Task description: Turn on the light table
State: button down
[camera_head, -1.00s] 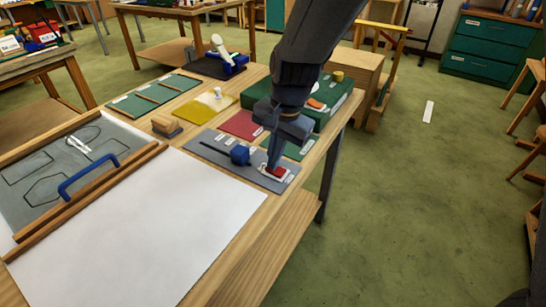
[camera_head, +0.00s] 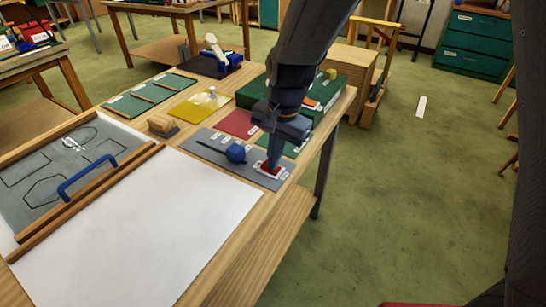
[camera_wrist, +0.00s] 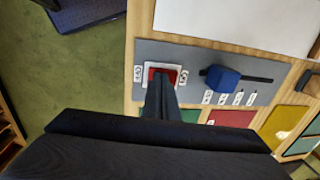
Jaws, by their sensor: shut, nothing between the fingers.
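A grey control plate (camera_head: 207,148) lies on the wooden table and bears a red switch in a white frame (camera_head: 270,171). In the wrist view the red switch (camera_wrist: 164,72) sits between two small labels, partly hidden by my fingers. My gripper (camera_head: 272,163) is shut and empty, pointing down with its tips at the switch. In the wrist view my gripper (camera_wrist: 160,82) overlaps the switch's near part; I cannot tell whether it touches or presses. A large white panel (camera_head: 165,220) lies beside the plate; I cannot tell whether it is lit.
A blue knob (camera_head: 235,153) sits in a slot on the plate, left of my gripper. A green case (camera_head: 335,92) stands behind. A wood-railed tray with a blue handle (camera_head: 88,175) lies left. Green floor (camera_head: 400,200) is open to the right.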

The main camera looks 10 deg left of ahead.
jog(key=shift+r+p, duration=0.6)
notch_tip(320, 180, up, 12)
jog(key=s+d, duration=0.1)
jog(key=d, duration=0.1)
jog(key=shift+d+r, duration=0.2)
jog(key=shift+r, duration=0.05)
jog(key=shift+a+f+b, duration=0.1)
jog(key=shift+b, duration=0.25)
jog(key=b, duration=0.4)
jog(key=shift+w+a+b, duration=0.3)
jog(key=shift+a, duration=0.1)
jog(key=shift+a+r+y+b, duration=0.2)
jog(key=shift+y+b, duration=0.1)
jog(key=shift+b, duration=0.4)
jog(key=shift+s, duration=0.1)
jog(key=p, duration=0.2)
send_near(278, 171)
jog(key=a+f, duration=0.1)
jog(key=f, duration=0.1)
jog(key=w+a+f, duration=0.1)
jog(key=a+f, duration=0.2)
jog(key=shift+w+f, duration=0.2)
jog(key=shift+f, duration=0.15)
